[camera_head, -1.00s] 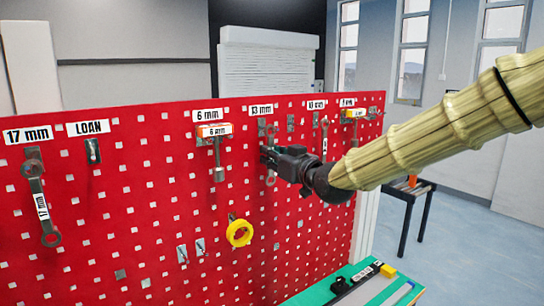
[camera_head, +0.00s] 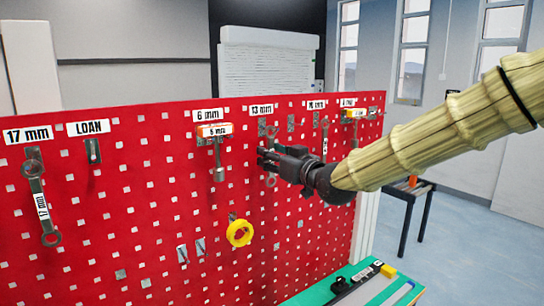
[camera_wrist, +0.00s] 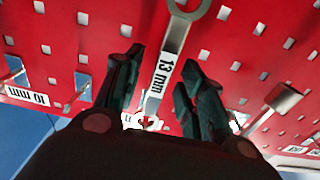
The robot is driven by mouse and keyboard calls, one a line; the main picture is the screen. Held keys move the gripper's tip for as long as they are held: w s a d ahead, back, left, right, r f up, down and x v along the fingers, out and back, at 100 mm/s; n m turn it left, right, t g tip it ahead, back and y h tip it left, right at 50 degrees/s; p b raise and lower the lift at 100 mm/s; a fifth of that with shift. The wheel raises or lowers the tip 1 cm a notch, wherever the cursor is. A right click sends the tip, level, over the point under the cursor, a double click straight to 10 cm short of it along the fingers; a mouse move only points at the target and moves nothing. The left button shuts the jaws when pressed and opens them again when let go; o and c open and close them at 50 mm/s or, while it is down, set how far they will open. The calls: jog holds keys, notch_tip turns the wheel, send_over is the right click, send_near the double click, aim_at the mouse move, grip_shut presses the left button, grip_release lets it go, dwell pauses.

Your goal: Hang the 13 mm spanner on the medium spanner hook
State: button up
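The 13 mm spanner (camera_head: 271,181) hangs against the red pegboard below the 13 mm label (camera_head: 261,110). Its upper end is at the grey hook (camera_head: 262,127) under that label; my gripper hides its middle. In the wrist view the spanner (camera_wrist: 168,65) shows its 13 mm tag and runs between my fingers, its lower ring at the top edge. My gripper (camera_head: 262,158) is open around the shank. In the wrist view the gripper (camera_wrist: 158,72) shows a gap on both sides of the spanner. How its upper end sits on the hook is too small to tell.
A 10 mm spanner (camera_head: 325,140) hangs to the right. A yellow tape roll (camera_head: 239,233) hangs below. A 17 mm spanner (camera_head: 40,205) and an empty LOAN hook (camera_head: 93,151) are far left.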

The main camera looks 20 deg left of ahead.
jog(key=v, duration=1.1)
jog(key=s+d+f+m+g+h, duration=0.1)
jog(key=s+d+f+m+h, duration=0.3)
jog(key=f, duration=1.1)
jog(key=s+d+f+m+g+h, duration=0.1)
jog(key=d+f, duration=0.4)
jog(key=f, duration=1)
jog(key=s+d+f+m+g+h, duration=0.25)
jog(key=d+f, duration=0.25)
jog(key=f, duration=0.9)
jog(key=s+d+f+m+g+h, duration=0.1)
jog(key=s+d+f+h, duration=0.1)
jog(key=s+d+f, duration=0.45)
jog(key=s+d+f+m+g+h, duration=0.1)
jog(key=s+d+f+g, duration=0.15)
jog(key=s+f, duration=0.6)
jog(key=s+d+f+g+h, duration=0.1)
jog(key=s+d+f, duration=0.2)
jog(key=s, duration=0.3)
jog(key=s+d+f+m+g+h, duration=0.1)
jog(key=s+d+f, duration=0.3)
jog(key=s+d, duration=0.1)
jog(key=s+d+f+g+h, duration=0.1)
jog(key=s+d+f+h, duration=0.1)
jog(key=s+d, duration=0.3)
jog(key=s+f, duration=0.1)
jog(key=s, duration=0.1)
jog(key=shift+s+f, duration=0.2)
jog(key=shift+s, duration=0.1)
